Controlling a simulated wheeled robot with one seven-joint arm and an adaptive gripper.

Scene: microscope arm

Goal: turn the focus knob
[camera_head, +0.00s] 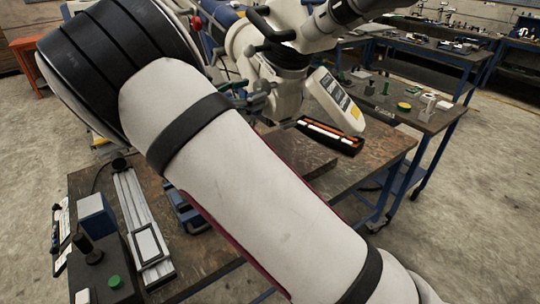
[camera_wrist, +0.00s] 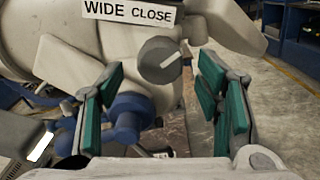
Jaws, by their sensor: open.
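The focus knob (camera_wrist: 160,60) is a dark grey round dial with a white pointer line slanting up to the right. It sits on the cream microscope body (camera_wrist: 70,60), below a white label (camera_wrist: 130,11) reading "WIDE CLOSE". My gripper (camera_wrist: 161,70) is open, its teal-padded fingers left and right of the knob in the wrist view, with visible gaps on both sides. In the head view, my arm hides much of the area, and I cannot make out the knob there.
A blue part (camera_wrist: 128,115) lies below the knob between the fingers. In the head view, a workbench (camera_head: 375,150) carries a black tray (camera_head: 330,137) with orange and white items. A metal rail (camera_head: 140,220) and small boxes stand lower left. Open floor (camera_head: 470,210) is at right.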

